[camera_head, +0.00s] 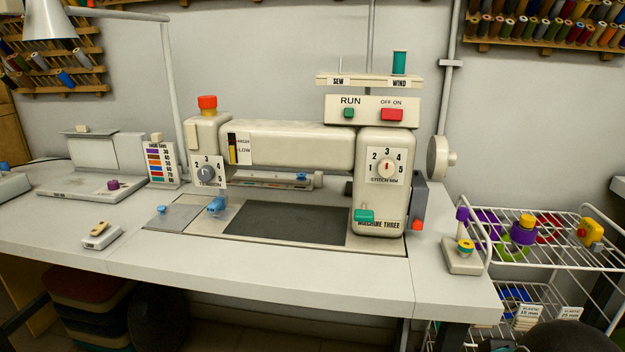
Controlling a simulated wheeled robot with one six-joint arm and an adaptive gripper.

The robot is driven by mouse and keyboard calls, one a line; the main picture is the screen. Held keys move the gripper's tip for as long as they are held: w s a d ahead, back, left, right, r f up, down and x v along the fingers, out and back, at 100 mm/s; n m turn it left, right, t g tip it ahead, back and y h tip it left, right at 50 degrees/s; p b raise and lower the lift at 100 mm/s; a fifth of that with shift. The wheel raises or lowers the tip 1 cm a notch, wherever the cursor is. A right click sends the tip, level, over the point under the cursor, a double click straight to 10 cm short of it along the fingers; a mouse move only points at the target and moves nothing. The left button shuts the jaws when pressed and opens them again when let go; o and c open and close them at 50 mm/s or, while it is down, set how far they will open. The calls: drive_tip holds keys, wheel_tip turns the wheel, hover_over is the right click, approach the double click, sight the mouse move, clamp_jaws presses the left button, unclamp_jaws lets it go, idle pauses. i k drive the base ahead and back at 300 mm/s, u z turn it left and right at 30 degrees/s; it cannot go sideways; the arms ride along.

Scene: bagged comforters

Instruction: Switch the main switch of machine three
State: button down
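The sewing machine (290,145) stands on the white table, with a label reading MACHINE THREE at the base of its right column. On its top panel (371,103) a red rocker switch (391,115) sits under the words OFF ON. I cannot tell which way the rocker is tipped. A green button (349,113) sits left of it under RUN. A dark grey box (420,196) with an orange-red knob (417,225) is on the column's right side. My gripper is not in view.
A thread rest with a green spool (399,62) stands just above the panel. The handwheel (438,158) sticks out at the right. A white wire rack (545,240) stands right of the table (300,281). The table front is mostly clear; a small beige device (101,235) lies at left.

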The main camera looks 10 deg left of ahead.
sight(393, 115)
drive_tip(key=z, duration=0.85)
drive_tip(key=k, duration=0.95)
drive_tip(key=u, duration=0.9)
drive_tip(key=i, duration=0.5)
drive_tip(key=z, duration=0.05)
